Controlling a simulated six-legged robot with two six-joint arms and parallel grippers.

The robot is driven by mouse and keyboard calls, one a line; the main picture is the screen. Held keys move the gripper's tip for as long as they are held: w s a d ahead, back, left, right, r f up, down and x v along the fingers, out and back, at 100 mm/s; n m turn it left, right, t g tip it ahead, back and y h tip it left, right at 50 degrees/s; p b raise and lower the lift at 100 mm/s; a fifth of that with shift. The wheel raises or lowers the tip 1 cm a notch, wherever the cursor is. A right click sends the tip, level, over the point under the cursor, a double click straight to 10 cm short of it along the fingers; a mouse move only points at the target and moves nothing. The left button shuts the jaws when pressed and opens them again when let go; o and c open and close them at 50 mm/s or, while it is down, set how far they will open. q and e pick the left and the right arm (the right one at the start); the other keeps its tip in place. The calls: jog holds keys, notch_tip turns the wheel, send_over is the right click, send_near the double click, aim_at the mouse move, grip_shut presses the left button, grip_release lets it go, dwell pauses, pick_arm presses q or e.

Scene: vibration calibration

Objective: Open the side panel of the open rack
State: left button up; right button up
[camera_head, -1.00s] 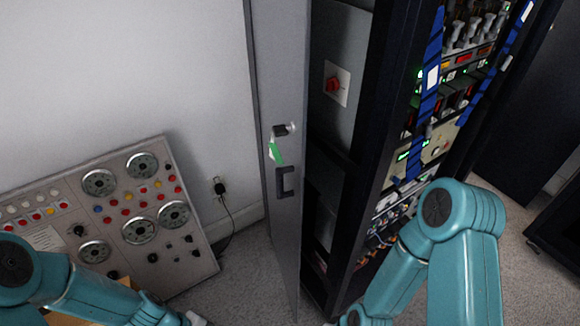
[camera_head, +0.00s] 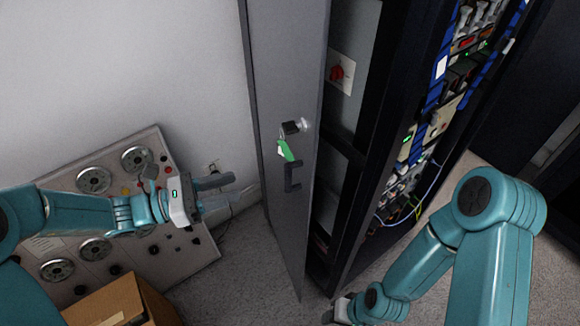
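The grey side panel (camera_head: 290,75) stands upright at the left of the dark rack (camera_head: 358,225), swung out with a gap between its right edge and the rack. It bears a black handle (camera_head: 288,178), and above that a lock with a key (camera_head: 292,127) and a green tag (camera_head: 286,150). My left gripper (camera_head: 243,187) is left of the panel at about handle height, fingers pointing right, parted and empty. It looks apart from the handle. My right gripper (camera_head: 338,313) is low at the bottom edge, near the rack's base; its fingers are barely visible.
A control board (camera_head: 125,165) with dials and coloured buttons leans against the wall behind my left arm. A cardboard box (camera_head: 125,303) is at the bottom left. A red switch (camera_head: 339,73) shows inside the rack. Cables hang at the rack's front. Carpet (camera_head: 240,280) is clear before the panel.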

pick_arm(q)
jog(key=p, duration=0.2)
send_over(288, 191)
jog(key=shift+w+a+f, duration=0.1)
jog(key=shift+w+a, duration=0.1)
jog(key=shift+w, duration=0.1)
jog(key=shift+d, duration=0.3)
grip_shut()
